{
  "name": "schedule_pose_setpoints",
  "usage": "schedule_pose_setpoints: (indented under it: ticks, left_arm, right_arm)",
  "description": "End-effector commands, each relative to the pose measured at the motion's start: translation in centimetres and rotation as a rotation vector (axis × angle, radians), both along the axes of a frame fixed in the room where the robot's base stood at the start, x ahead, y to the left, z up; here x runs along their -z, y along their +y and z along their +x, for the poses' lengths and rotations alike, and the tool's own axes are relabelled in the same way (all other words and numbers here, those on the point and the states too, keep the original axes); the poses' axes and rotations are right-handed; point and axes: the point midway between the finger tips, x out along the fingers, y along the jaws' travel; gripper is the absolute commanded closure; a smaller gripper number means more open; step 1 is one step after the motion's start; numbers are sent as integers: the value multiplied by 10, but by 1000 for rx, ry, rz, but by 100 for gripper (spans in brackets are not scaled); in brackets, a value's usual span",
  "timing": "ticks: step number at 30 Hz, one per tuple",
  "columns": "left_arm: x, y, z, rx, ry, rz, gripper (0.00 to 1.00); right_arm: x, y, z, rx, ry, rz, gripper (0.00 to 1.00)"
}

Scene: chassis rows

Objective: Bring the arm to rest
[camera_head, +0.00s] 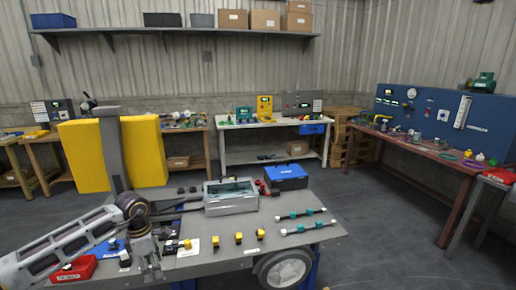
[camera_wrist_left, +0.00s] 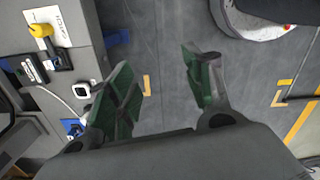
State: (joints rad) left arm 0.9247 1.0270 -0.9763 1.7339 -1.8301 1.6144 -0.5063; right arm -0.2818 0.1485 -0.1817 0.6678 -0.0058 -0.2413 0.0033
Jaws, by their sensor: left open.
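My left arm comes in from the left in the head view. Its gripper (camera_head: 148,262) points down near the front left edge of the grey table (camera_head: 345,236). In the left wrist view the two green-padded fingers of the left gripper (camera_wrist_left: 158,72) stand wide apart. Nothing is between them, and the grey floor shows through the gap. The table's edge lies to the left in that view. My right gripper is not in view.
A red bin (camera_head: 78,268), a glass-topped case (camera_head: 231,197), a blue-lidded box (camera_head: 286,177) and several small yellow parts (camera_head: 239,238) are on the table. Two rods (camera_head: 305,227) lie at its right. A yellow panel (camera_head: 86,157) stands behind. Open floor (camera_head: 385,230) is at right.

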Motion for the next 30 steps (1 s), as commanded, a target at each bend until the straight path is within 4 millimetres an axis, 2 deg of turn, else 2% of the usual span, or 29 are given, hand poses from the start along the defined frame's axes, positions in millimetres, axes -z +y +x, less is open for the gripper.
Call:
schedule_pose_setpoints:
  ticks: [8,17,24,30]
  left_arm:
    - [14,-22,4,-40,15,-108,49]
    - [39,-68,13,-148,54,-337,49]
    - [65,-120,30,-361,117,-648,49]
    - [85,-148,50,-602,179,-897,49]
  right_arm:
    - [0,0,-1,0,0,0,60]
    - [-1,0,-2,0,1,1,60]
    - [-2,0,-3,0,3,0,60]
    - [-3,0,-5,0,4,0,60]
